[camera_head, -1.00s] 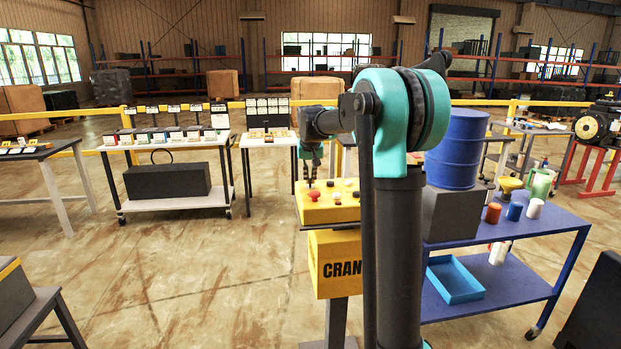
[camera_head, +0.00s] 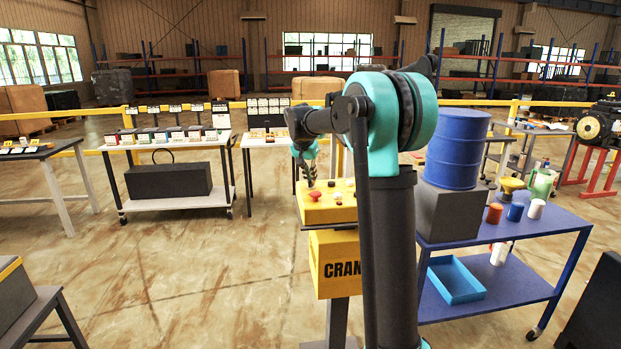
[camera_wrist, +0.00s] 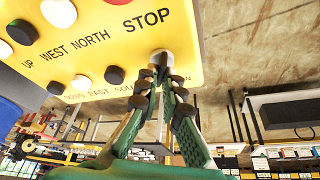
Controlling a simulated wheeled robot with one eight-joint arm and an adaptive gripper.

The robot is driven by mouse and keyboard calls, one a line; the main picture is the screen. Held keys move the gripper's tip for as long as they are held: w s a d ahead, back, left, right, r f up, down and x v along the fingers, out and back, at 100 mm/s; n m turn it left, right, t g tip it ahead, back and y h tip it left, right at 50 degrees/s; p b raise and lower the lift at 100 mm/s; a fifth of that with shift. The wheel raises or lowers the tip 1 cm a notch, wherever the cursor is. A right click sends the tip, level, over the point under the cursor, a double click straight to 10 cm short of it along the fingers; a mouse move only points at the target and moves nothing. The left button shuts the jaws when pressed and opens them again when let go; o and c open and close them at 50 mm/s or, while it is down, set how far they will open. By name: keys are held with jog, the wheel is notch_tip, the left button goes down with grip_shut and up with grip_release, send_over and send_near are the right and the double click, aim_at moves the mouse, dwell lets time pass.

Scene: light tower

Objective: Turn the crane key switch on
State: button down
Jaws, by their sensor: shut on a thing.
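The yellow crane control box (camera_head: 325,212) stands in front of me on a grey post, with several coloured buttons on its sloped top. In the wrist view its panel (camera_wrist: 100,50) bears words such as UP, WEST, NORTH and STOP. The crane key switch (camera_wrist: 160,56) shows there as a pale round piece at the panel's edge, partly hidden by my fingertips. My gripper (camera_wrist: 158,76) is shut on it, with both dark fingertips close together at the switch. In the head view my gripper (camera_head: 308,180) is over the box's far left corner, near a red button (camera_head: 313,195).
A blue workbench (camera_head: 510,250) with a blue drum (camera_head: 458,148), several small containers and a blue tray (camera_head: 455,278) stands close on the right. Tables with displays stand behind. The floor to the left of the box is open.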

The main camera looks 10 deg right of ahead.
jog(key=c, duration=1.7)
grip_release()
jog(key=v, duration=1.2)
jog(key=shift+w, duration=0.1)
